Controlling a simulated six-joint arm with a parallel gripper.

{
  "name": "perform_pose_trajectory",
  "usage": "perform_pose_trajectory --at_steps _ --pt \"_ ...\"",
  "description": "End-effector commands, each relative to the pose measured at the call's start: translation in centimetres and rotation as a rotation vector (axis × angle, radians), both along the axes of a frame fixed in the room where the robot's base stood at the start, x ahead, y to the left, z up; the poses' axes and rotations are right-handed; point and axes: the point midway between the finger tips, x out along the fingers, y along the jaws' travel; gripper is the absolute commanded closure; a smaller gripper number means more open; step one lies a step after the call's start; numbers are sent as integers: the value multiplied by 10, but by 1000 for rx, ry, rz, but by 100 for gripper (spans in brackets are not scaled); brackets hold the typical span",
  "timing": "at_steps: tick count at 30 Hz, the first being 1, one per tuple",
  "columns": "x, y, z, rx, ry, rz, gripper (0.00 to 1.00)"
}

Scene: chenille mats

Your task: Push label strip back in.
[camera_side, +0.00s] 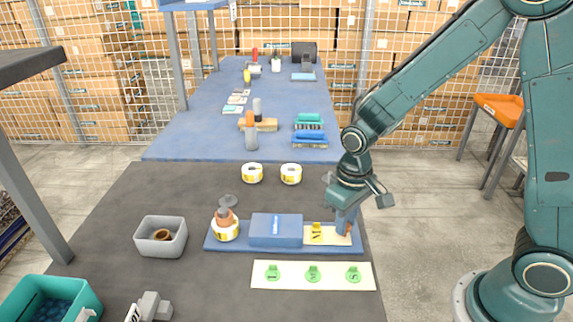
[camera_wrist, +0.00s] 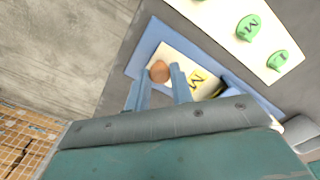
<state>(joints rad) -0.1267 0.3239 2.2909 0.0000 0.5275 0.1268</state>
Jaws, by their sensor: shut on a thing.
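A cream label strip (camera_side: 330,241) sticks out of the right side of a blue box-like sleeve (camera_side: 276,229) on a flat blue base (camera_side: 356,243). The strip bears a yellow letter tile (camera_side: 316,232) and a brown round knob (camera_side: 347,231) near its outer end. My gripper (camera_side: 346,222) is at this right end, its fingers pointing down and shut on the knob. In the wrist view, the knob (camera_wrist: 159,71) sits between my fingertips, with the strip (camera_wrist: 172,50) under it. The part of the strip inside the sleeve is hidden.
A cream card (camera_side: 295,284) with green letter pieces lies in front. A tape roll (camera_side: 225,230) with a brown piece on it stands at the base's left end. A grey bin (camera_side: 161,240) is further left. Two tape rolls stand behind.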

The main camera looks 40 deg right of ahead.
Motion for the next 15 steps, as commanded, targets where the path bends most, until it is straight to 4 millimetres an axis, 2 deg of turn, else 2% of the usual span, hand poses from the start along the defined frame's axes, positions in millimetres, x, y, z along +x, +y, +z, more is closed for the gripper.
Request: perform_pose_trajectory --at_steps 9,15 --pt "32 32 0 0 -2 3 100" --pt "43 42 1 0 -2 0 100"
